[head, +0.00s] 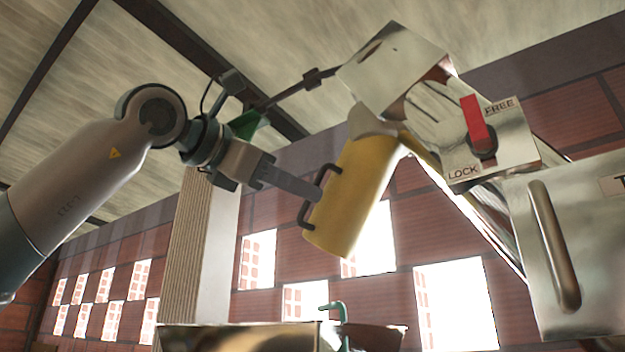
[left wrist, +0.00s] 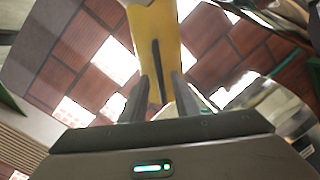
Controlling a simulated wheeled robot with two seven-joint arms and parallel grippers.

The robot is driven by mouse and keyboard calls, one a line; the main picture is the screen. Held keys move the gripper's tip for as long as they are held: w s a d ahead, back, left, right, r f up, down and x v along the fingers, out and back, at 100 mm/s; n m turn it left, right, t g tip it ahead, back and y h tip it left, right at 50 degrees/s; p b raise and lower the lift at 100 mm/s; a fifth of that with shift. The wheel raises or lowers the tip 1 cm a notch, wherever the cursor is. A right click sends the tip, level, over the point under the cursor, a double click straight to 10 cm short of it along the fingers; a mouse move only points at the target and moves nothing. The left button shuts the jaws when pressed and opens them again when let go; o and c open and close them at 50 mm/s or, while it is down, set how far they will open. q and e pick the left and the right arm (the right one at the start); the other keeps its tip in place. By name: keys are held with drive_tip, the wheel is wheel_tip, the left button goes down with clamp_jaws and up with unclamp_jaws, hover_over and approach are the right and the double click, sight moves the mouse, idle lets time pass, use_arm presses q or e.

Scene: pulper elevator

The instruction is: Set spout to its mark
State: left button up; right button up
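The yellow spout (head: 355,195) hangs tilted from the metal housing, its lower end down and to the left. A dark bar handle (head: 309,211) runs along its left side. My left gripper (head: 318,193) reaches the handle from the left. In the left wrist view its fingers (left wrist: 160,80) stand apart, with the dark handle (left wrist: 156,60) between them and gaps showing at both sides. A green wedge (head: 247,123) shows behind my left wrist, by a dark rod; whether it is the mark, I cannot tell. My right gripper is not in view.
A red lever (head: 476,122) on a plate marked FREE and LOCK points up, beside FREE. The dark rod (head: 290,90) runs left from the metal head plate (head: 395,65). A metal box with a handle (head: 553,245) stands right. A metal basin rim (head: 240,337) is below the spout.

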sight(348, 186)
use_arm(q)
drive_tip(key=shift+p+x, duration=0.65)
drive_tip(key=shift+x, duration=1.2)
clamp_jaws()
